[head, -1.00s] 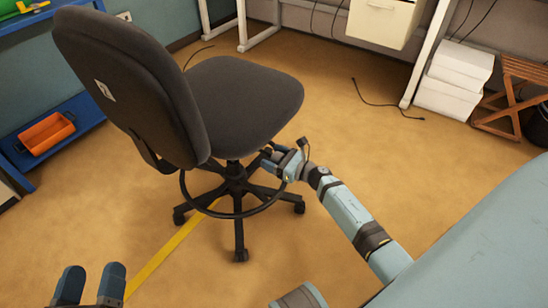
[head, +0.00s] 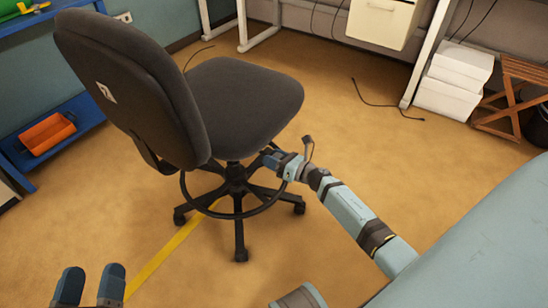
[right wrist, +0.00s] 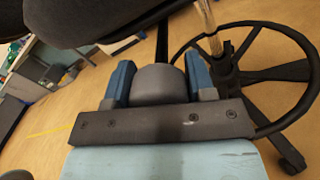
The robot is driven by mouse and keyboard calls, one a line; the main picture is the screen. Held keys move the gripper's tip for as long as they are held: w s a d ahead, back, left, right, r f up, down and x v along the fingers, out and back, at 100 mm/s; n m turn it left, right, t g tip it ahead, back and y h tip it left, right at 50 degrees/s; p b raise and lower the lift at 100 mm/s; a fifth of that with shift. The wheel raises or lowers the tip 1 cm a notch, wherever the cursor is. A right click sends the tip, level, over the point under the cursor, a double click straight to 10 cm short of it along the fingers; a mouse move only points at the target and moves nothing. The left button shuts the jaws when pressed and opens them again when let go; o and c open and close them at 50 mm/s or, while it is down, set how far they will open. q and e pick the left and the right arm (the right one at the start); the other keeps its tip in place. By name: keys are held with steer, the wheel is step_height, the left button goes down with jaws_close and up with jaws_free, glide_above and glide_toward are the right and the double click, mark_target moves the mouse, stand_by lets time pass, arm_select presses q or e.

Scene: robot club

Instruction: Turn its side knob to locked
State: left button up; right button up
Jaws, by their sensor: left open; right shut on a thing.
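The dark grey office chair (head: 240,105) stands left of centre in the head view, its back to the left. My right gripper (head: 270,158) is at the near right side of its seat, just below the edge. In the right wrist view its blue fingers close on a rounded grey knob (right wrist: 160,84), with a dark rod rising behind it. The knob's lock marking is not visible, and my gripper hides it in the head view. My left gripper (head: 90,286) is open and empty at the bottom left, away from the chair.
The chair's black foot ring (right wrist: 310,65) and wheeled base lie below and beside my right gripper. A blue shelf with an orange bin (head: 47,133) stands at left. White boxes (head: 455,78) and a wooden stand (head: 513,95) are at back right. The floor between is mostly clear.

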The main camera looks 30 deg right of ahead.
arm_select(q)
steer(key=shift+r+t, duration=0.3)
steer(key=shift+r, duration=0.15)
arm_select(e)
steer(key=shift+m, duration=1.2)
arm_select(q)
steer(key=shift+p, duration=0.3)
steer(key=shift+r, duration=0.1)
arm_select(e)
steer(key=o, duration=0.9)
arm_select(q)
steer(key=shift+s+a+r+t+y+p, duration=0.1)
steer(key=shift+a+r+t+y+p, duration=0.1)
steer(key=shift+r+p, duration=0.35)
steer(key=shift+s+a+r+t+y+p, duration=0.15)
steer(key=shift+r+p, duration=0.15)
steer(key=shift+p, duration=0.3)
arm_select(e)
steer(key=v, duration=1.4)
steer(key=shift+a+f, duration=0.1)
steer(key=shift+f, duration=0.05)
arm_select(q)
steer(key=shift+w+d+r, duration=0.2)
steer(key=shift+w+r, duration=0.05)
